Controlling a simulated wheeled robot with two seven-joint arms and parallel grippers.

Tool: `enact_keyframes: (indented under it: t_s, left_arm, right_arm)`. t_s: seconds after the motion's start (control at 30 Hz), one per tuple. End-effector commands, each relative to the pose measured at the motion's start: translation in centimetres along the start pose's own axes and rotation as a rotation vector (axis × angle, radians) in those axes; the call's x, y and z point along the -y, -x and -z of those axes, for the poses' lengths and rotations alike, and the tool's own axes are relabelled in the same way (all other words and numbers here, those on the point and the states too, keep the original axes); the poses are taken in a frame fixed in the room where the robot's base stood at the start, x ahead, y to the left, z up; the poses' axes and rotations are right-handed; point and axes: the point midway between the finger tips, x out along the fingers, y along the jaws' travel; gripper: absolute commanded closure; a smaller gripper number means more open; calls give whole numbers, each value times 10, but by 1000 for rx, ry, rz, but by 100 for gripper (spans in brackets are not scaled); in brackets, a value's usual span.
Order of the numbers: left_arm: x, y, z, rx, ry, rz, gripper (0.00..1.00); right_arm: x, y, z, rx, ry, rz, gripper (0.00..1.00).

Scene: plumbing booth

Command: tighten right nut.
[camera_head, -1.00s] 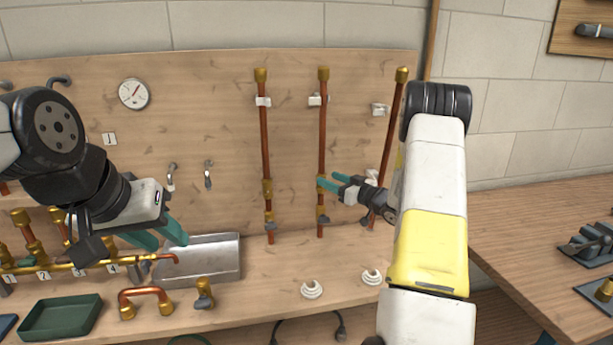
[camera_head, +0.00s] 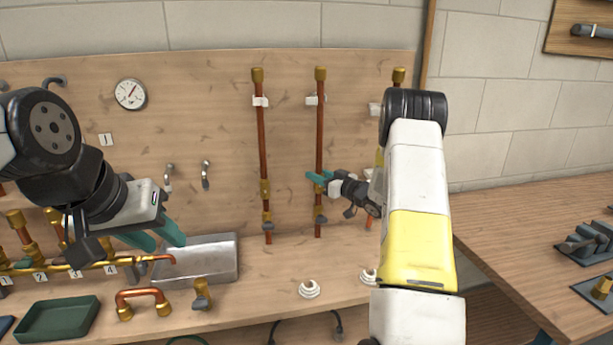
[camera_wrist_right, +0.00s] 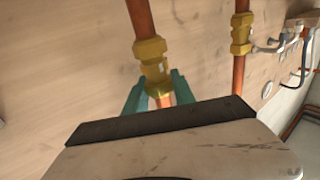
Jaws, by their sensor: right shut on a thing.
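My right gripper (camera_head: 320,177) is at the middle copper pipe (camera_head: 319,130) on the upright board. In the right wrist view its teal fingers (camera_wrist_right: 159,97) are on both sides of a brass nut (camera_wrist_right: 157,88), shut on it, at the lower end of a brass fitting (camera_wrist_right: 151,50). In the head view the fingers partly cover this nut. The right pipe (camera_head: 399,77) is mostly hidden behind my right arm. My left gripper (camera_head: 157,238) is open and empty, above the metal tray at the left.
The left copper pipe (camera_head: 262,140) stands beside the middle one. On the bench are a metal tray (camera_head: 228,262), a green tray (camera_head: 58,320), a copper U-piece (camera_head: 143,296) and white rings (camera_head: 309,290). A gauge (camera_head: 130,94) hangs on the board.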

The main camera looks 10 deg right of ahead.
Motion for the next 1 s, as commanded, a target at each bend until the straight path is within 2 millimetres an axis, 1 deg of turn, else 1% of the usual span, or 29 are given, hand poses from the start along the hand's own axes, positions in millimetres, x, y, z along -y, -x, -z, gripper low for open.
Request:
enact_keyframes:
  t_s: [0.27, 0.47, 0.67, 1.0]
  left_arm:
    - [0, 0, 0, 0, 0, 0, 64]
    - [0, 0, 0, 0, 0, 0, 64]
    - [0, 0, 0, 0, 0, 0, 64]
    - [0, 0, 0, 0, 0, 0, 64]
  right_arm:
    - [0, 0, 0, 1, -2, -27, 100]
    - [0, 0, 0, 1, -4, -120, 100]
    - [1, 0, 0, 2, -4, -279, 100]
    - [1, -1, -1, 3, 0, -597, 100]
